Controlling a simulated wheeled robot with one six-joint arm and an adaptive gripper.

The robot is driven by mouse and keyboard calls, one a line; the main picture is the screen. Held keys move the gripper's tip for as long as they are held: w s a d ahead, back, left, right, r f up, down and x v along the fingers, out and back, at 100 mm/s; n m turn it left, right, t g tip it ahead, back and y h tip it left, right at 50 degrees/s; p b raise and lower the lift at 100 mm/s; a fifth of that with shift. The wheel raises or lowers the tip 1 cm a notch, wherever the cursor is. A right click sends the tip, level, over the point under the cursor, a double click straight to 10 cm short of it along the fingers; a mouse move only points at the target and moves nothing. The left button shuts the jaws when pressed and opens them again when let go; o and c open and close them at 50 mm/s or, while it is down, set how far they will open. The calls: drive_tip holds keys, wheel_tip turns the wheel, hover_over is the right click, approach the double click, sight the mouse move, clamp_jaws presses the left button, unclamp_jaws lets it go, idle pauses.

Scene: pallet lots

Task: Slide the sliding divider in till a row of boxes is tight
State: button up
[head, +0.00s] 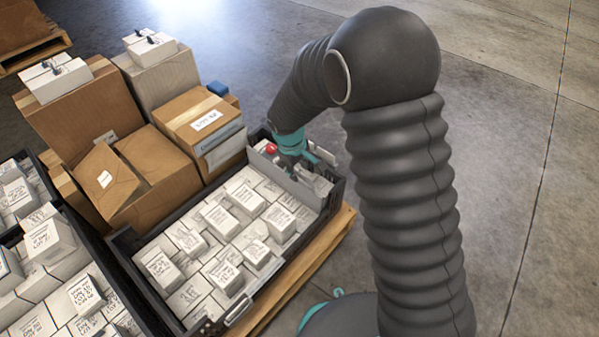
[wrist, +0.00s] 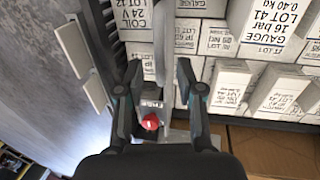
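A black crate (head: 122,240) holds rows of white labelled boxes (head: 247,199). A grey upright plate, which looks like the sliding divider (head: 280,178), crosses the crate near its far right end, with the boxes on its near left side. My gripper (head: 302,168) is down at this plate, its fingers partly hidden in the head view. In the wrist view my gripper (wrist: 160,68) has its two fingers apart, one on each side of the thin plate edge (wrist: 160,35). A red knob (wrist: 150,122) shows between the finger bases. I cannot tell whether the boxes touch the plate.
Brown cartons (head: 160,170) stand behind the crate. Another crate of white boxes (head: 50,238) lies at the left. The crate rests on a wooden pallet (head: 335,232). Grey floor (head: 520,150) at the right is clear beyond my arm.

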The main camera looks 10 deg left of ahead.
drive_tip(key=shift+w+d+f, duration=0.1)
drive_tip(key=shift+w+f, duration=0.05)
drive_tip(key=shift+f, duration=0.6)
drive_tip(key=shift+c, duration=0.2)
clamp_jaws()
